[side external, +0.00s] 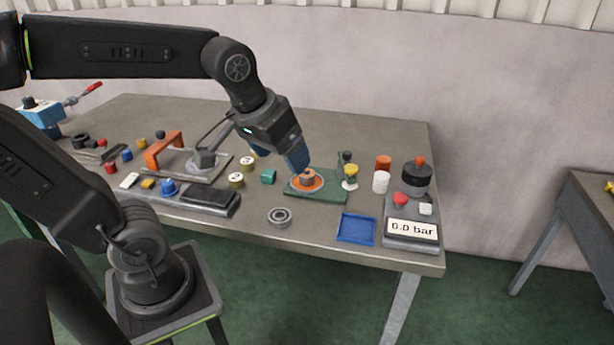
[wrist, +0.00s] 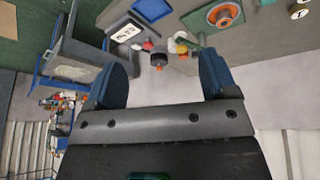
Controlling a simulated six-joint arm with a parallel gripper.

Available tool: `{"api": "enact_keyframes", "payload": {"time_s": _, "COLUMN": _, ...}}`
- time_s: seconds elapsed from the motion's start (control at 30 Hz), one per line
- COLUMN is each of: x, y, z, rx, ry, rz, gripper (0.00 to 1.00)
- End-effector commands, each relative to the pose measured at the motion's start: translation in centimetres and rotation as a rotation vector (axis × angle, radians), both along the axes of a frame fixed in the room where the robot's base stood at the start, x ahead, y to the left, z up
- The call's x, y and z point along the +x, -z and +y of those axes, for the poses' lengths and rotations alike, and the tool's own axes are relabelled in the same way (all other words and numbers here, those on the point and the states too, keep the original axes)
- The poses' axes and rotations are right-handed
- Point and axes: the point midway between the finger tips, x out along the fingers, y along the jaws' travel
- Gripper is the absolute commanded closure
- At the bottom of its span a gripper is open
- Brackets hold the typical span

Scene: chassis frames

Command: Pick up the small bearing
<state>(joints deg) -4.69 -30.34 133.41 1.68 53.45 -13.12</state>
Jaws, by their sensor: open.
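The small bearing (side external: 279,216) is a grey metal ring lying flat near the front edge of the table, left of the blue tray. I cannot make it out in the wrist view. My gripper (side external: 303,166) is above and behind it in the side view, over the orange round part. In the wrist view my gripper (wrist: 162,82) has its two blue fingers wide apart with nothing between them.
An orange round part (side external: 299,185) sits on a green plate (side external: 333,190), also seen in the wrist view. A black case (side external: 208,201) lies left of the bearing.

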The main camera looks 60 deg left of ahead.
Motion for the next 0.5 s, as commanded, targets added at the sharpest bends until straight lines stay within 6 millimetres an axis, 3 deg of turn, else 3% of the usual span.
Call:
{"api": "enact_keyframes", "payload": {"time_s": 0.03, "x": 1.9, "y": 0.0, "z": 1.2, "rx": -0.02, "ry": -0.094, "rz": 0.03, "gripper": 0.21}}
{"api": "enact_keyframes", "payload": {"time_s": 0.27, "x": 9.5, "y": 1.2, "z": 7.3, "rx": -0.105, "ry": -0.55, "rz": 0.125, "gripper": 0.21}}
{"api": "enact_keyframes", "payload": {"time_s": 0.5, "x": 15.6, "y": 5.6, "z": 14.8, "rx": -0.161, "ry": -1.004, "rz": 0.194, "gripper": 0.21}}
